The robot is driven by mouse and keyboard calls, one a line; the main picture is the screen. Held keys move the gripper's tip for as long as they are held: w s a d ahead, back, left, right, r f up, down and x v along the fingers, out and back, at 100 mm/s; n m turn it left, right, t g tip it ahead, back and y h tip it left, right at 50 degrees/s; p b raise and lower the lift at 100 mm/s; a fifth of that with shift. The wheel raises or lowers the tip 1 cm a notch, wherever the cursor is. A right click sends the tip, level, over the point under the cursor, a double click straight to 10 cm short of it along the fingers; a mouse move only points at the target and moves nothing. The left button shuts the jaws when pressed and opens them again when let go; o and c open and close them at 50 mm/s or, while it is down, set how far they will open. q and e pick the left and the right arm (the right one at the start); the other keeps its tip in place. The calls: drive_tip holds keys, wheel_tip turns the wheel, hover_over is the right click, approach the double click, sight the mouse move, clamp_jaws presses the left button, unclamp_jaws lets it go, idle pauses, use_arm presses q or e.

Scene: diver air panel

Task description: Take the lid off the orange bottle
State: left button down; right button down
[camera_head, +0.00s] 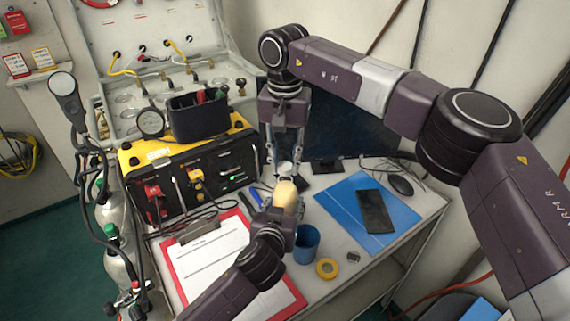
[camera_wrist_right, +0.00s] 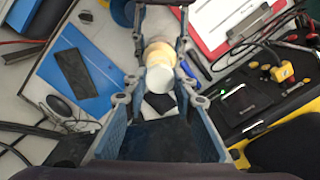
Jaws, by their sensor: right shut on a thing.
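The orange bottle (camera_head: 286,194) shows pale yellow-orange near the middle of the table in the head view. It also shows in the right wrist view (camera_wrist_right: 158,52). The white lid (camera_wrist_right: 160,79) is between the fingertips of my right gripper (camera_head: 284,170), which is shut on it above the bottle. In the wrist view the lid overlaps the bottle; I cannot tell whether they touch. My left gripper (camera_head: 282,213) comes from below and is right at the bottle's lower part. Its fingers are mostly hidden, so its grip is unclear.
A red clipboard (camera_head: 292,303), a blue cup (camera_head: 306,243), yellow tape (camera_head: 327,268) and a blue folder (camera_head: 342,205) with a phone (camera_head: 375,211) surround the grippers. A yellow-black air panel case (camera_head: 160,152) stands left; a dark monitor (camera_head: 345,125) stands behind.

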sight(285, 166)
use_arm(q)
drive_tip(key=shift+r, duration=0.1)
use_arm(e)
drive_tip(key=shift+r, duration=0.2)
drive_tip(key=shift+r, duration=2)
use_arm(q)
drive_tip(key=c, duration=1)
unclamp_jaws()
drive_tip(key=shift+o, duration=0.2)
drive_tip(key=shift+s, duration=0.1)
